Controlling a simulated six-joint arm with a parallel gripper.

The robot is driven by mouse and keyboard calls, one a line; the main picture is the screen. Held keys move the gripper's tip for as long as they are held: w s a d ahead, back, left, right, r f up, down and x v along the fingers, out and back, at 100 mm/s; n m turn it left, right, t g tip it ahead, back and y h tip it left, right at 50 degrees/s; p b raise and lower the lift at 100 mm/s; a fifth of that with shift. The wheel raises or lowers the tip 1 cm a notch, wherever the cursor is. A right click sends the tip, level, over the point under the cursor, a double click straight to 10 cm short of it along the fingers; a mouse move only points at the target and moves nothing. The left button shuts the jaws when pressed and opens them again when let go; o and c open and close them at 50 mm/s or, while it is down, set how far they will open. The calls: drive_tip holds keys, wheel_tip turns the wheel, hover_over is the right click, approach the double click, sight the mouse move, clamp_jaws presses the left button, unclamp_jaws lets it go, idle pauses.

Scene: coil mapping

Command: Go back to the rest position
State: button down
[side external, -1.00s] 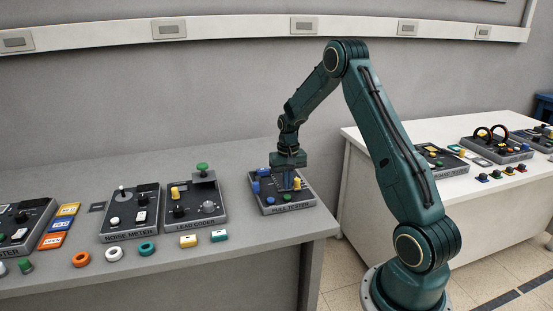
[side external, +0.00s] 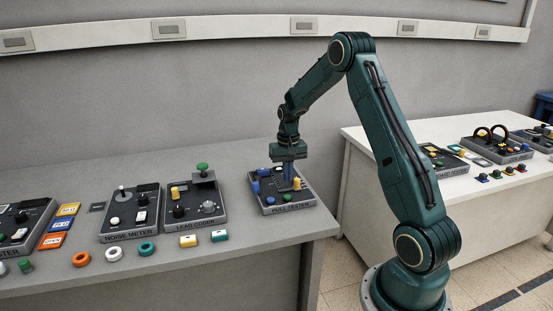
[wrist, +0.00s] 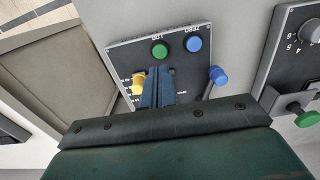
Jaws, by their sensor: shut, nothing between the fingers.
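My gripper (side external: 287,184) is shut and empty, pointing down over the pull tester (side external: 288,209) on the left bench. In the wrist view the closed blue fingers (wrist: 158,75) reach over the pull tester's panel (wrist: 125,58), between a yellow knob (wrist: 139,83) and a blue knob (wrist: 217,76). A green button (wrist: 159,49) and a blue button (wrist: 194,44) lie just beyond the fingertips. The fingers hide part of the panel. I cannot tell whether they touch it.
The lead coder (side external: 206,217) with its raised green knob (side external: 202,167) and the noise meter (side external: 127,231) stand left of the pull tester. Loose coloured pieces lie along the front edge. A white bench (side external: 390,190) with more devices is at right. The space above the benches is clear.

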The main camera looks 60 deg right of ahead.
drive_tip(key=shift+a+r, duration=0.1)
drive_tip(key=s+a+r+n+t+h, duration=0.1)
drive_tip(key=s+a+r+n, duration=0.15)
drive_tip(key=a+r, duration=0.65)
drive_tip(key=s+a+r+n+t, duration=0.2)
drive_tip(key=s+a+r, duration=0.1)
drive_tip(key=a+r, duration=0.55)
drive_tip(key=s+a+r+n+t, duration=0.1)
drive_tip(key=s+a+n, duration=0.1)
drive_tip(key=s+a, duration=0.3)
drive_tip(key=s+a+r+n+t+y, duration=0.1)
drive_tip(key=s+a+r+n, duration=0.1)
drive_tip(key=s+a, duration=0.4)
drive_tip(key=s, duration=0.5)
drive_tip(key=shift+s+r+t, duration=0.15)
drive_tip(key=shift+s+t, duration=0.15)
drive_tip(key=shift+s, duration=0.05)
